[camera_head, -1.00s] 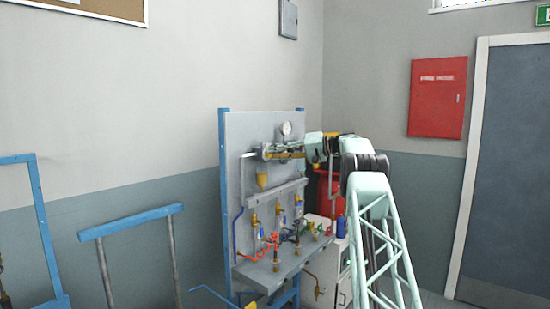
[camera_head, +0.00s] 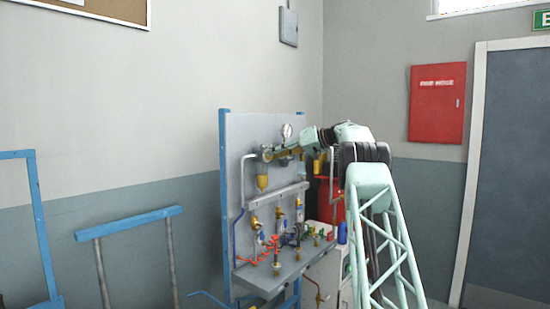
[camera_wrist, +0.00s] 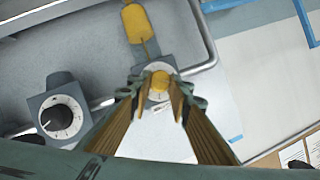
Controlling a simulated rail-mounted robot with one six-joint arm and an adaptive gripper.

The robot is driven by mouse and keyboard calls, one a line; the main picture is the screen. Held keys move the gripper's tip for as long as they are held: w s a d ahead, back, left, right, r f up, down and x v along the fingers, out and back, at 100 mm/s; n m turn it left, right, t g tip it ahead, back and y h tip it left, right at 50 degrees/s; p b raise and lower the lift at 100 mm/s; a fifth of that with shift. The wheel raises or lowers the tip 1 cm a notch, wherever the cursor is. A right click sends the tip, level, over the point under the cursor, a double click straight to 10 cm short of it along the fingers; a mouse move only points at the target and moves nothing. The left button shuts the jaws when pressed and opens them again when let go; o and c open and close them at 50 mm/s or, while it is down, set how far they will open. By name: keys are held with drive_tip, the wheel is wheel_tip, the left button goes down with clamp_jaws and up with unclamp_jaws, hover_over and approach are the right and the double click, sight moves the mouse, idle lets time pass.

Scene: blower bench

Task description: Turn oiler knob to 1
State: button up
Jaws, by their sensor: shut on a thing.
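The oiler knob (camera_wrist: 160,82) is a small yellow knob on a pale round dial, on a grey block, in the wrist view. My gripper (camera_wrist: 157,96) has one finger on each side of it and is shut on it. The fingers and the steep angle hide part of the dial, and I cannot read its setting. A yellow bowl (camera_wrist: 138,24) adjoins the same block; a yellow bowl also hangs below the gripper in the head view (camera_head: 262,182). In the head view my gripper (camera_head: 268,153) is at the upper part of the panel, and the knob is too small to make out.
A black-and-white dial (camera_wrist: 62,116) on another grey block is left of my fingers. A gauge (camera_head: 286,131) tops the grey panel (camera_head: 240,130). A blue rail frame (camera_head: 130,222) stands left.

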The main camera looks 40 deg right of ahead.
idle(0.3)
drive_tip(key=o, duration=0.8)
drive_tip(key=shift+o, duration=0.2)
drive_tip(key=v, duration=1.2)
drive_tip(key=shift+w+a, duration=0.1)
